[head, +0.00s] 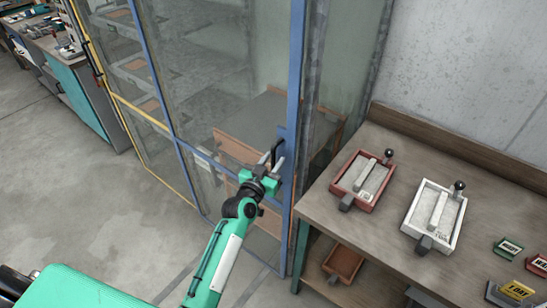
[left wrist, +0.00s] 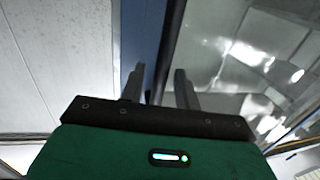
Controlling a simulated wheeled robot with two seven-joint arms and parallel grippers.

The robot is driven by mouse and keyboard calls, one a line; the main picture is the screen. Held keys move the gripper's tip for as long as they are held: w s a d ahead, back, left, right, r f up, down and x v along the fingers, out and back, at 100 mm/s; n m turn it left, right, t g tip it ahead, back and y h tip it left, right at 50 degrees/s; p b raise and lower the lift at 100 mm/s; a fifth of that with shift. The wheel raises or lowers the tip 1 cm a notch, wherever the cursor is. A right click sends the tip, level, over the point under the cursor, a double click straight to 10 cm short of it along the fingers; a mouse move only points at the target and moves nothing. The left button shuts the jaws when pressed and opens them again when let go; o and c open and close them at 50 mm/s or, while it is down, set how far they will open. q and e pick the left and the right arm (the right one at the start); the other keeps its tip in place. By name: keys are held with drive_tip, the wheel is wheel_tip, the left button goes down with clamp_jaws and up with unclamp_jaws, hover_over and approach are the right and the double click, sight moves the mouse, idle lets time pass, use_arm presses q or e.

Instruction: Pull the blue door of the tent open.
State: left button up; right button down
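The blue door (head: 164,70) of the tent is a clear panel in a blue frame, and it looks closed. Its dark handle (head: 277,152) is on the blue upright at the door's right side. My left gripper (head: 272,163) is at the handle, with its fingers apart. My right gripper is not in view.
A wooden bench (head: 325,212) stands right of the door, with a red tray (head: 378,195), a white tray (head: 408,231) and small label blocks (head: 508,248). A teal workbench (head: 78,92) is at the far left. The grey floor (head: 85,200) before the door is clear.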

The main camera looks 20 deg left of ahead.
use_arm(q)
drive_tip(key=shift+w+d, duration=0.1)
drive_tip(key=shift+w, duration=0.3)
clamp_jaws()
